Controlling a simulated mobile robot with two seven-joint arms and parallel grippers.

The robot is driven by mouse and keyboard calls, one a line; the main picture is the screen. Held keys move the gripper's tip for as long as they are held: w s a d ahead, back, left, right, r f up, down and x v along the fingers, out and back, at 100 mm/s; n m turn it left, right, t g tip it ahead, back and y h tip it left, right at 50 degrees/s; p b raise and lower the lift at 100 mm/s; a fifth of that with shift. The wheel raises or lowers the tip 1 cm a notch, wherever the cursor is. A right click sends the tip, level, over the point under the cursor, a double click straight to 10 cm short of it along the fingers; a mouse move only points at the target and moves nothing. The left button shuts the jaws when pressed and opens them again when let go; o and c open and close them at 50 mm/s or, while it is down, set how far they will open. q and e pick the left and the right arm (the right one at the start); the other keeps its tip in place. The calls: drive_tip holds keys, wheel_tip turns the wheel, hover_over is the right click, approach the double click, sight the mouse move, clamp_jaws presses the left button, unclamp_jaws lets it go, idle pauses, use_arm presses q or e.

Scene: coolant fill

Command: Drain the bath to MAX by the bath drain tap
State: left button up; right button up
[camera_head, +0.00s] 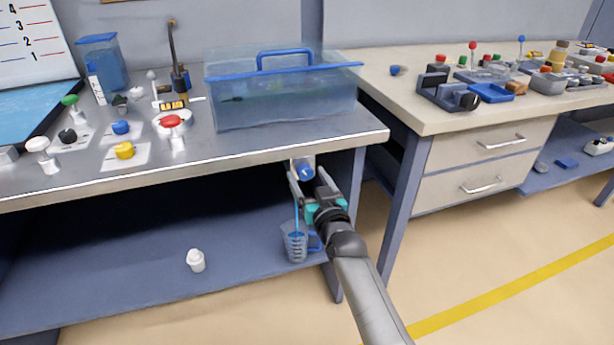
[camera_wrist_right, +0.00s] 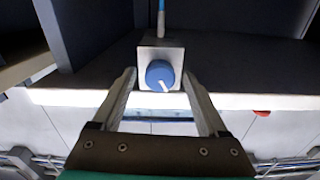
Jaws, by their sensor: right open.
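The clear bath (camera_head: 235,112) stands on the bench with bluish liquid in it and a blue handle on top. I cannot read a MAX mark. The drain tap's blue knob (camera_head: 306,171) is under the bench's front edge. It also shows in the right wrist view (camera_wrist_right: 158,74), with a white pointer slanting toward the lower right, on a pale square plate. My right gripper (camera_head: 307,175) is open, its fingers on either side of the knob with gaps visible in the wrist view (camera_wrist_right: 159,80). A thin blue stream runs down toward a clear jug (camera_head: 295,246) on the lower shelf. My left gripper is not in view.
A small white pot (camera_head: 195,260) stands on the lower shelf (camera_head: 120,290). The bench top holds coloured knobs, a blue jug (camera_head: 103,62) and a level chart (camera_head: 30,40). A second bench (camera_head: 425,110) with drawers stands to the right.

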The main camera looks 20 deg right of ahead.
clamp_jaws()
idle(0.5)
drive_tip(key=shift+r+m+p, duration=0.1)
drive_tip(key=shift+m+p, duration=0.65)
drive_tip(key=shift+m, duration=0.35)
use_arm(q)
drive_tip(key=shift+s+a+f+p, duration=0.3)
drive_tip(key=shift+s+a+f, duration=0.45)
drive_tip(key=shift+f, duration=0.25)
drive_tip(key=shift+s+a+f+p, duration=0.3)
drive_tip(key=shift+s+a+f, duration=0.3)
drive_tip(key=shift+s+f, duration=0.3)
use_arm(e)
drive_tip(key=shift+m, duration=1.7)
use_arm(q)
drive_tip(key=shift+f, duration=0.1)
use_arm(e)
unclamp_jaws()
